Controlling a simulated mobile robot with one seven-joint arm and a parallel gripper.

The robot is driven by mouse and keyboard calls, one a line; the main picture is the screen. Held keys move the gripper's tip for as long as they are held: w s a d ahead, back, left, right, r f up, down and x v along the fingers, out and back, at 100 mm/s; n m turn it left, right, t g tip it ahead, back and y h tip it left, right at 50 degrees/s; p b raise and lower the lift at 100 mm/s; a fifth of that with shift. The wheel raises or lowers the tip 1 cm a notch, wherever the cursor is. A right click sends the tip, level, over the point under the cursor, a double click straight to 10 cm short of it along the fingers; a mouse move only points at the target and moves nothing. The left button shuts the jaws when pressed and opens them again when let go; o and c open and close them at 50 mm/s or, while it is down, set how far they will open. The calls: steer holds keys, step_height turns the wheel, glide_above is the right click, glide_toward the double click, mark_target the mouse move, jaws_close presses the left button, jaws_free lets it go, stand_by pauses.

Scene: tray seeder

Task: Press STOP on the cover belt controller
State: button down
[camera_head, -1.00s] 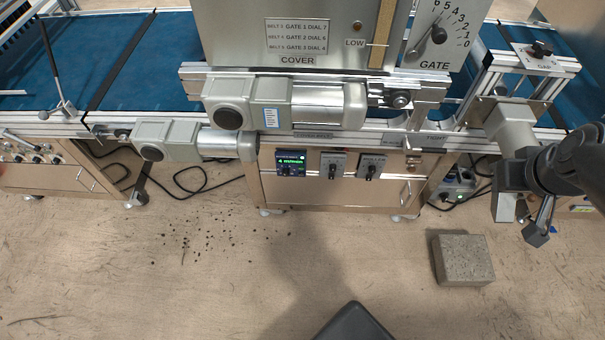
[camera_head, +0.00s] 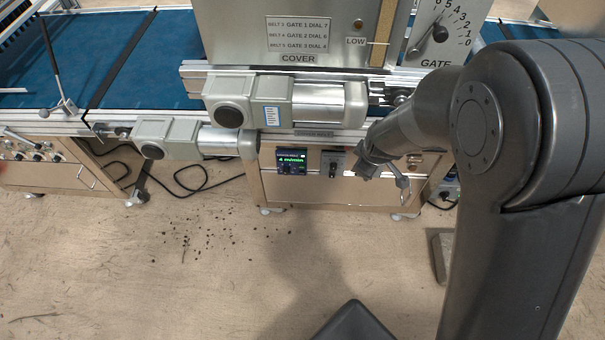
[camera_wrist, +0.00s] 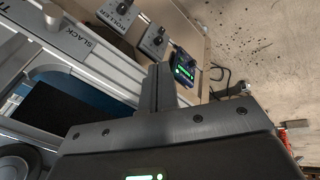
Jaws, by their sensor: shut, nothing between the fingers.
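The cover belt controller (camera_head: 291,161) is a small dark unit with a lit green display reading "4 m/min" in the head view. It is set in the front panel below the cover motors. In the wrist view the controller (camera_wrist: 184,68) shows beyond my fingers, with its buttons too small to tell apart. My gripper (camera_head: 366,172) is shut and empty, to the right of the controller and in front of the panel. In the wrist view my closed fingers (camera_wrist: 160,75) point towards the panel, apart from the controller as far as I can tell.
A switch box (camera_head: 333,163) sits just right of the controller. Two motors (camera_head: 335,104) (camera_head: 170,139) jut out above the panel. A grey block (camera_head: 441,257) lies on the floor, partly hidden by my arm.

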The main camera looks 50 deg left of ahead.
mark_target(302, 173)
steer(key=s+a+f+n+t+y, duration=0.1)
steer(key=s+a+f+n, duration=0.2)
steer(key=f, duration=0.8)
steer(key=s+a+f+n+t+y, duration=0.1)
steer(key=s+a+f+n+t, duration=0.1)
steer(key=a+f+n, duration=0.5)
steer(key=s+a+f+n+t+y, duration=0.1)
steer(key=a+f+n, duration=0.5)
steer(key=f, duration=1)
steer(key=shift+s+a+f+t+y, duration=0.35)
steer(key=shift+s+t, duration=0.25)
steer(key=shift+s, duration=0.75)
steer(key=w+a, duration=0.6)
steer(key=shift+w, duration=0.15)
steer(key=shift+w+a, duration=0.1)
steer(key=shift+a, duration=0.1)
steer(key=shift+w+a, duration=0.15)
steer(key=shift+w, duration=0.05)
